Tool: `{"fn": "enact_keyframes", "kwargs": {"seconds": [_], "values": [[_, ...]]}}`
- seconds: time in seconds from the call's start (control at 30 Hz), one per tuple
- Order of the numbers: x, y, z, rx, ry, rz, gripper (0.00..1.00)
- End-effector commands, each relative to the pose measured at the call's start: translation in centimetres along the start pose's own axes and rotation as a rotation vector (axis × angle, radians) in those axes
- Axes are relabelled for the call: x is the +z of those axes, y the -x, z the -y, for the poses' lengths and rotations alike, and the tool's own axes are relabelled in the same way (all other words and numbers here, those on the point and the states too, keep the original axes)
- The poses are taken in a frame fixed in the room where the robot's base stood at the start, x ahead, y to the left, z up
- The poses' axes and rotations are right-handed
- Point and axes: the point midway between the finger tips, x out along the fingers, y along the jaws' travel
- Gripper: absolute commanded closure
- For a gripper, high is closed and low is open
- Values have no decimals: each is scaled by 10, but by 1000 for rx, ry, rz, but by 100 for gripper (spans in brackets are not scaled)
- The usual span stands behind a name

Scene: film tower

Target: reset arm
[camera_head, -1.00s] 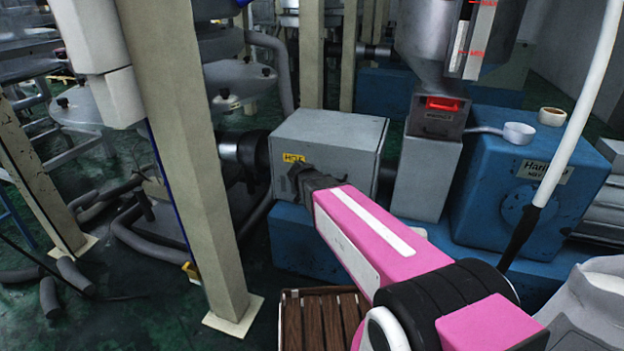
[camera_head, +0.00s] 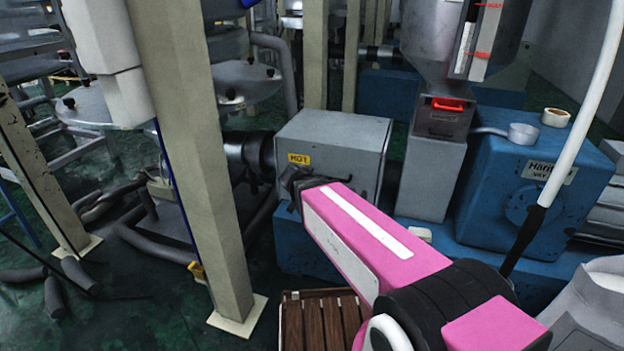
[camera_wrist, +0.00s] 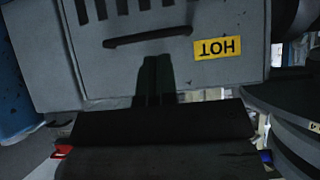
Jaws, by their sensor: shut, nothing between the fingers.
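My pink arm reaches forward from the lower right in the head view. My gripper (camera_head: 290,176) is at its far end, in front of the grey box with the yellow HOT label (camera_head: 299,159). In the wrist view my gripper (camera_wrist: 153,62) shows as two dark fingers side by side, shut and empty. Beyond them is the face of the grey box (camera_wrist: 150,75), with a dark handle (camera_wrist: 148,38) and the HOT label (camera_wrist: 217,47) upside down. I cannot tell whether the fingers touch the box.
A cream post (camera_head: 200,150) stands left of my arm. A blue machine (camera_head: 525,190) with a tape roll (camera_head: 555,117) and a white cup (camera_head: 522,134) on top is at right. A brown slatted pallet (camera_head: 318,322) lies below. Dark pipe pieces (camera_head: 55,297) lie on the floor at left.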

Motion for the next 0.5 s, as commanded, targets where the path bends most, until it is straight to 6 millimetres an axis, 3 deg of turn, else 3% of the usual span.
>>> {"fn": "enact_keyframes", "kwargs": {"seconds": [0.17,0.5], "values": [[11,1,-18,32,24,52,100],[78,-25,-130,83,218,527,100]]}}
